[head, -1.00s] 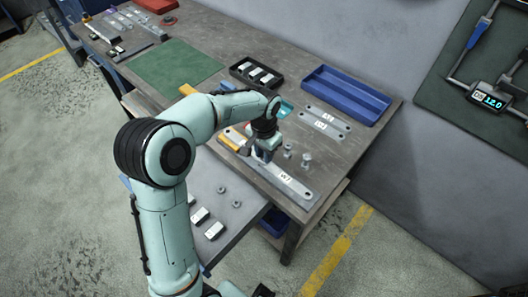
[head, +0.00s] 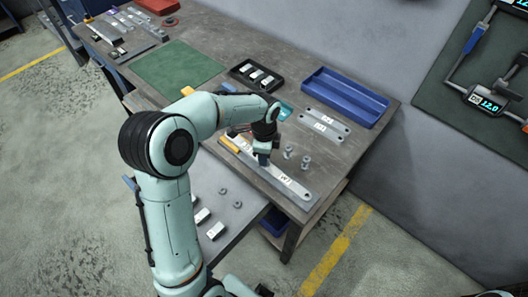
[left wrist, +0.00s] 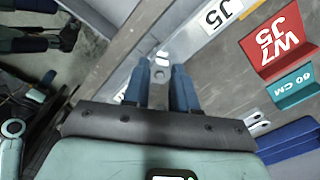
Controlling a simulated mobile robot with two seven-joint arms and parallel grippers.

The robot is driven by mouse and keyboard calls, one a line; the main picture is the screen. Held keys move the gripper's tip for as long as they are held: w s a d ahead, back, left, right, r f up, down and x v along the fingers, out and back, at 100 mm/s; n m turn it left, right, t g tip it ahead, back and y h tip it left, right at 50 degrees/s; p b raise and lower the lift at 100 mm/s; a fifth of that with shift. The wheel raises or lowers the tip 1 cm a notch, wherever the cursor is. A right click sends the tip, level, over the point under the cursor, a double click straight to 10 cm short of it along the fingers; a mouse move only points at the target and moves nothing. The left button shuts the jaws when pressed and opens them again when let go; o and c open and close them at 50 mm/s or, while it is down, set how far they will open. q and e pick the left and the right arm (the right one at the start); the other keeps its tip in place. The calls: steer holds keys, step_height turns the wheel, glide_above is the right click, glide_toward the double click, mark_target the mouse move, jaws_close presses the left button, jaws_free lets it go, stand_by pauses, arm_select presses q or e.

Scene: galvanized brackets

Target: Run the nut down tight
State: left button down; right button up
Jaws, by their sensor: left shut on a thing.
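My left gripper (head: 263,160) points down over the long grey bracket plate (head: 300,194) near the bench's front edge. In the left wrist view its two blue fingers (left wrist: 160,88) are a little apart over the plate. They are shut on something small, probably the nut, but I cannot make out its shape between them. A hole or round metal part (left wrist: 159,73) shows just past the fingertips. How far the nut sits down its thread is hidden. My right gripper is not in view.
Bolt-like fasteners (head: 306,161) stand right of the gripper. Loose nuts (head: 237,204) and white-topped blocks lie on a lower grey shelf. An orange block (head: 229,144) lies at the plate's left end. A blue tray (head: 345,95) and black tray (head: 246,85) stand behind.

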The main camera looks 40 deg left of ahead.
arm_select(q)
steer(key=m+p, duration=0.1)
steer(key=m, duration=0.5)
steer(key=shift+d+m, duration=0.15)
steer(key=shift+m, duration=0.25)
steer(key=m+p, duration=0.1)
steer(key=m, duration=0.3)
steer(key=shift+f+m+p, duration=0.15)
steer(key=shift+m+p, duration=0.2)
steer(key=shift+m, duration=0.55)
steer(key=shift+d, duration=0.1)
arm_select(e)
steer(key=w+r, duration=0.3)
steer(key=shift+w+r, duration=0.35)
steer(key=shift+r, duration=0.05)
arm_select(q)
steer(key=c, duration=1.1)
jaws_free()
steer(key=shift+s, duration=0.1)
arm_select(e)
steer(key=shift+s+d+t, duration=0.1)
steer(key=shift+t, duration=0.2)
